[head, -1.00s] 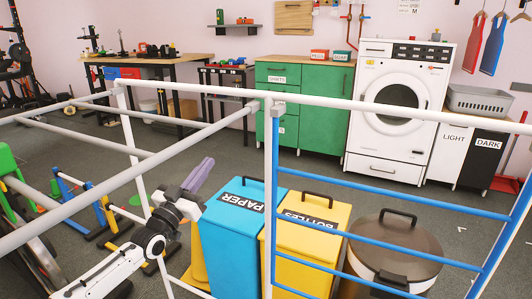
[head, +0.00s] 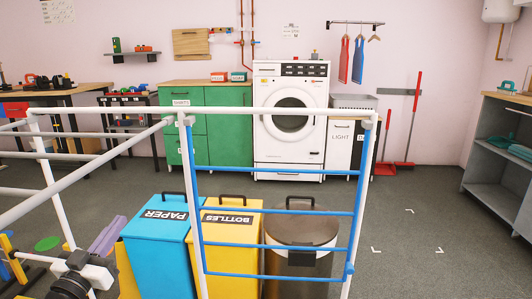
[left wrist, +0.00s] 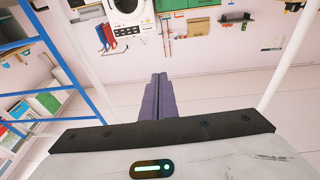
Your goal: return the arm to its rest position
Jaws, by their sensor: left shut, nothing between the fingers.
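My left gripper (head: 119,222) shows at the lower left of the head view, its purple fingers angled up and to the right. It is left of the blue PAPER bin (head: 160,235), near the white frame. In the left wrist view its purple fingers (left wrist: 159,80) are together, with nothing between them. My right gripper is in neither view.
A white tube frame (head: 110,152) with a blue ladder-like section (head: 280,212) stands close in front. Behind it are a yellow BOTTLES bin (head: 225,245) and a lidded brown bin (head: 303,232). Open floor (head: 410,205) lies to the right, before a grey shelf unit (head: 485,165).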

